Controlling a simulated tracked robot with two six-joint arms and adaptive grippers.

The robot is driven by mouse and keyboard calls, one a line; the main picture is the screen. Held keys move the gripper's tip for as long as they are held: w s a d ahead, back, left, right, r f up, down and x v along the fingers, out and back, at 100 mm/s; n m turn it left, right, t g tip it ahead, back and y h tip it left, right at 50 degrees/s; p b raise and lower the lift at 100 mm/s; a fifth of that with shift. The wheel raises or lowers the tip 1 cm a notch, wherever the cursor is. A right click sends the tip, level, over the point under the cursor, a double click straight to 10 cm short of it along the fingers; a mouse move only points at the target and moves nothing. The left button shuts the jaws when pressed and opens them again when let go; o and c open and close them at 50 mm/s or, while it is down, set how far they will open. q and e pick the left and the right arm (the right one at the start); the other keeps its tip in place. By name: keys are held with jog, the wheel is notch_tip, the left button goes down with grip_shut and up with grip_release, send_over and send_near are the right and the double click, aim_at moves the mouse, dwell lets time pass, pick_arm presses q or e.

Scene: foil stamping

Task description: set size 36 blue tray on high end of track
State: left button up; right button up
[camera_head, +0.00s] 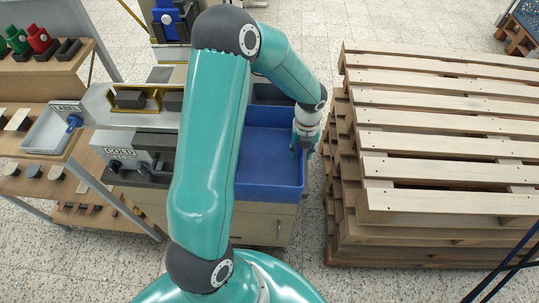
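A large blue tray (258,165) sits on the right end of the bench, partly hidden behind my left arm. I cannot read any size mark on it. My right gripper is out of view. I cannot clearly make out a track or its high end.
A tall stack of wooden pallets (440,140) stands close on the right. A wooden shelf (50,70) holds red and green items at the left.

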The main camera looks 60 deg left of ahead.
pick_arm(q)
jog(key=shift+f, duration=0.75)
grip_shut()
